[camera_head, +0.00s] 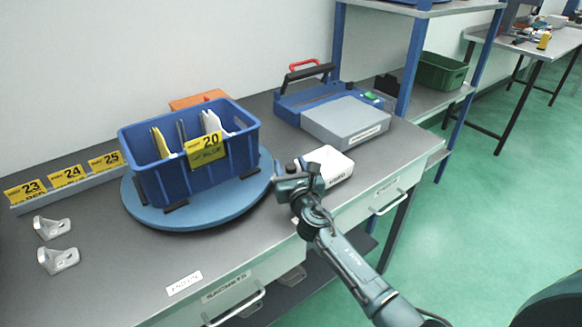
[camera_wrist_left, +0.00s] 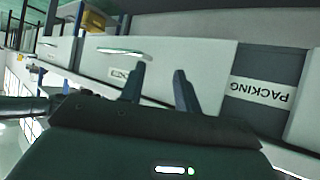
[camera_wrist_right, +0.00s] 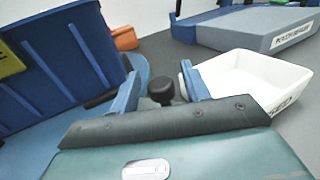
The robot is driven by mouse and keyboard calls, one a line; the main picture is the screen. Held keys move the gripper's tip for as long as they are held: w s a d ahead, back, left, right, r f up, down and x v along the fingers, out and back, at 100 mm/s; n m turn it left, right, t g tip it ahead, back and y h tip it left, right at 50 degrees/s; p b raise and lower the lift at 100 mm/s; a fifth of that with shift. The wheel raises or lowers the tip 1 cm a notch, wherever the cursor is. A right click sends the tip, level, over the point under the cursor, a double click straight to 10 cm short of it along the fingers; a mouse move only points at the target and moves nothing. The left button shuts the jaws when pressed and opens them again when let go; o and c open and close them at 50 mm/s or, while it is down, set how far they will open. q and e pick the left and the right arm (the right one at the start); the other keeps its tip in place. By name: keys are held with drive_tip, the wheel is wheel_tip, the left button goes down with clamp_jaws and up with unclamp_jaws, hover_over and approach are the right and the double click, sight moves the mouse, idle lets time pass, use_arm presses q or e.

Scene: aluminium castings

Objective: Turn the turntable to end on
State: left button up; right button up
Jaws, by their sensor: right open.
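The round blue turntable (camera_head: 235,208) lies on the grey bench, and a blue crate (camera_head: 225,160) sits on it, turned at an angle to the bench front. The crate holds cards and bears a yellow label "20" (camera_head: 205,147). My right gripper (camera_head: 283,172) is at the turntable's right edge. In the right wrist view its fingers (camera_wrist_right: 160,88) are apart, with a black knob (camera_wrist_right: 161,90) between them; contact cannot be told. My left gripper (camera_wrist_left: 160,85) shows only in its own wrist view, fingers apart and empty, in front of the bench drawers.
A white open box (camera_head: 328,165) stands just right of my right gripper. A grey case (camera_head: 345,120) and blue case stand behind. Two metal brackets (camera_head: 58,260) lie at the left, near a rail of numbered labels (camera_head: 68,176). An orange bin (camera_head: 200,98) is behind the crate.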

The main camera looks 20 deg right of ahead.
drive_tip(key=shift+c, duration=0.6)
clamp_jaws()
drive_tip(key=shift+s, duration=0.15)
